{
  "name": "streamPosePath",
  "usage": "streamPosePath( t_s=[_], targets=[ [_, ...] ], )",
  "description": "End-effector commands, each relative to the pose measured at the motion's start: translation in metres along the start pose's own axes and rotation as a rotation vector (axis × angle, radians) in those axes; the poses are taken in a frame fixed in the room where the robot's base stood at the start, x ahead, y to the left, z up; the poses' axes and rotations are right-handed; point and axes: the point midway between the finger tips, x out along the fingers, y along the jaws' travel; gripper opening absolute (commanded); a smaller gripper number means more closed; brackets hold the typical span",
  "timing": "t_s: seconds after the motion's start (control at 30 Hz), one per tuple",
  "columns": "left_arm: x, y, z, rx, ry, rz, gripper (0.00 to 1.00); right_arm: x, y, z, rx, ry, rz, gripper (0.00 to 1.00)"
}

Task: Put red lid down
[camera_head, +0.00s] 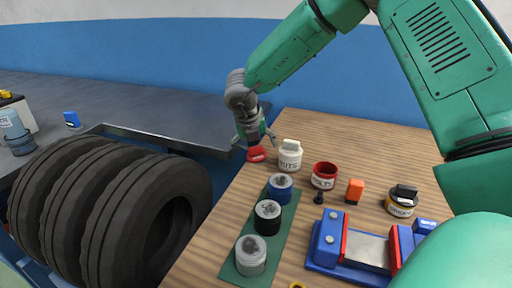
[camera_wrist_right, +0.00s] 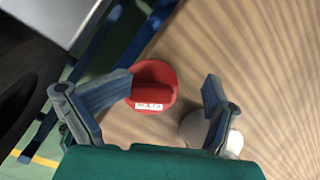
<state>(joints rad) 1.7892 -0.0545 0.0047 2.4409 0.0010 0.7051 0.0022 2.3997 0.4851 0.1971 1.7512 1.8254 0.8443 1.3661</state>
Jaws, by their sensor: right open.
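The red lid (camera_head: 257,154) with a raised grip and a white label is by the left edge of the wooden table (camera_head: 330,130). The red lid also shows in the right wrist view (camera_wrist_right: 153,85), apparently on the wood. My right gripper (camera_head: 253,142) is directly above or at it. In the right wrist view my right gripper (camera_wrist_right: 170,88) has its fingers spread wide; the lid is nearer the left finger, and I cannot tell if they touch. The open red can (camera_head: 325,172) stands to the right without a lid. My left gripper is out of view.
A white lidded can (camera_head: 290,155) stands close beside the right gripper. Several cans stand on a green strip (camera_head: 230,269) in front. A blue vise (camera_head: 340,262), orange block (camera_head: 354,190) and yellow-banded can (camera_head: 402,201) are to the right. Large tires (camera_head: 105,210) lie left of the table.

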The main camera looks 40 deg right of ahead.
Motion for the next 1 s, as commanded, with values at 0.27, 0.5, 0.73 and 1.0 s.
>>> streamPosePath(
  t_s=[0.27, 0.5, 0.73, 1.0],
  targets=[
    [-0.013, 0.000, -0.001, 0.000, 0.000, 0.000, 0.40, -0.066, 0.000, 0.000, 0.000, -0.003, 0.004, 0.85],
    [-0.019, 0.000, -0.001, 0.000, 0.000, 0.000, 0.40, -0.101, 0.001, 0.000, 0.000, -0.003, 0.003, 0.85],
    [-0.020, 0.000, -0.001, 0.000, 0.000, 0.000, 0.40, -0.107, 0.000, 0.000, -0.001, -0.002, 0.003, 0.85],
    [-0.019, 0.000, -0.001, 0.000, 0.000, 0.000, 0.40, -0.107, 0.000, 0.000, 0.000, -0.002, 0.003, 0.85]
  ],
)
